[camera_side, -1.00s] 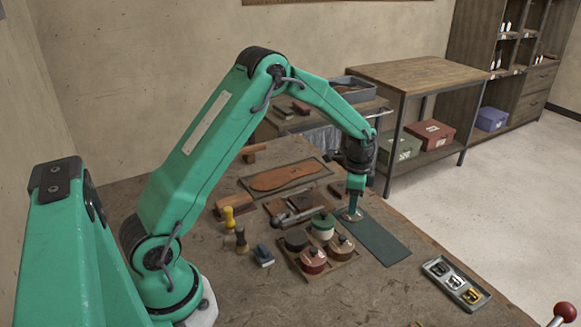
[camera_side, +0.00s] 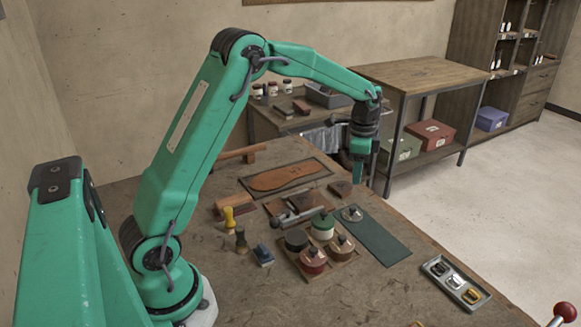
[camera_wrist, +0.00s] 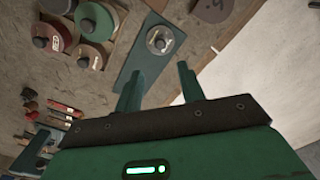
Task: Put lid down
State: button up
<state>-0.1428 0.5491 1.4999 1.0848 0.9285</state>
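The lid (camera_side: 352,213) is a round, light grey disc with a dark knob. It lies flat, knob up, on the far end of the dark green mat (camera_side: 380,241). The lid also shows in the wrist view (camera_wrist: 160,40), with the mat (camera_wrist: 128,67) beneath it. My gripper (camera_side: 357,180) is above the table near the far end of the mat, clear of the lid. In the wrist view my gripper (camera_wrist: 159,72) has its two fingers spread with nothing between them.
A wooden tray holds a green jar (camera_side: 322,226), a red jar (camera_side: 313,261), a brown jar (camera_side: 341,247) and a dark jar (camera_side: 296,240), left of the mat. A metal tray of buckles (camera_side: 455,283) lies at the right. The near half of the mat is bare.

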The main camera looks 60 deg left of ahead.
dwell(0.4)
jog(key=s+d+r+n+t, duration=0.3)
jog(key=s+d+r+n, duration=0.15)
jog(key=s+r, duration=0.85)
jog(key=s+d+n+t, duration=0.1)
jog(key=s+n, duration=0.1)
jog(key=s, duration=0.6)
jog(key=s+d+f+n+t, duration=0.1)
jog(key=s+d+n, duration=0.1)
jog(key=s, duration=0.6)
jog(key=shift+f+t, duration=0.2)
jog(key=shift+t, duration=0.1)
